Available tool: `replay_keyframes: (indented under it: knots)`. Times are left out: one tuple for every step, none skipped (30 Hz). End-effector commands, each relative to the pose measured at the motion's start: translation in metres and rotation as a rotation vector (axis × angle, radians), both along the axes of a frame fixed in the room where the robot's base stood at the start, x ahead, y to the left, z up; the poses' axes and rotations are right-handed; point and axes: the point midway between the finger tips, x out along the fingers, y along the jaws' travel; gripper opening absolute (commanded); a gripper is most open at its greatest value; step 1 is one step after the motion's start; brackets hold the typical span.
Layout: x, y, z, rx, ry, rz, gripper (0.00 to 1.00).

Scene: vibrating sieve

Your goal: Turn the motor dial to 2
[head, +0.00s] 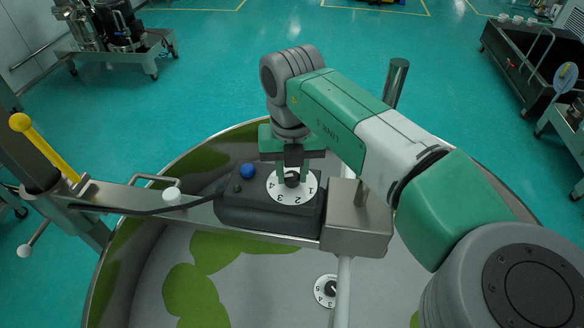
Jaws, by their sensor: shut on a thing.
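The motor dial (284,194) is a white disc with black numbers around a dark centre knob, on top of a dark control box (232,206). The numbers 1, 2, 3 and 4 show on its near and left side; its far side is partly covered by my gripper. My gripper (291,178) comes down from above, with its green fingers shut on the dark knob. The pointer on the knob is hidden, so I cannot tell which number it marks. A second white numbered dial (326,291) sits lower, near the bottom of the view.
A blue button (248,171) and a small dark green button (237,188) sit left of the dial. A steel block (357,230) stands close on the right. A yellow-handled lever (45,145) is at the left. Open floor lies beyond the round sieve rim.

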Motion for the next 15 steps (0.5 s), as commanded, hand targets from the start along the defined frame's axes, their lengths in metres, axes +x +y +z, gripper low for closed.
replay_keyframes:
  knots:
    - [0.0, 0.0, 0.0015, 0.0, 0.001, 0.032, 0.06]
    - [0.0, 0.0, 0.0016, 0.0, 0.001, 0.056, 0.06]
    - [-0.0001, 0.0, 0.0016, 0.0, 0.001, 0.09, 0.06]
    - [-0.0001, 0.0, 0.0016, 0.0, 0.001, 0.117, 0.06]
    - [-0.0001, 0.0, 0.0016, 0.0, 0.001, 0.145, 0.06]
    - [-0.0002, 0.0, 0.0016, 0.0, 0.001, 0.183, 0.06]
    - [-0.0002, 0.0, 0.0016, 0.0, 0.001, 0.212, 0.06]
    - [-0.0002, 0.0, 0.0016, 0.0, 0.001, 0.24, 0.06]
    - [-0.0002, 0.0, 0.0016, 0.0, 0.001, 0.278, 0.06]
    - [-0.0002, 0.0, 0.0016, 0.0, 0.001, 0.307, 0.06]
    - [-0.0001, 0.0, 0.0016, 0.0, 0.001, 0.336, 0.06]
    - [-0.0001, 0.0001, 0.0016, 0.0, 0.001, 0.374, 0.06]
    - [-0.0001, 0.0001, 0.0016, 0.0, 0.001, 0.403, 0.06]
    - [0.0, 0.0001, 0.0016, 0.0, 0.0, 0.432, 0.06]
    - [0.0, 0.0002, 0.0017, 0.0, 0.0, 0.469, 0.06]
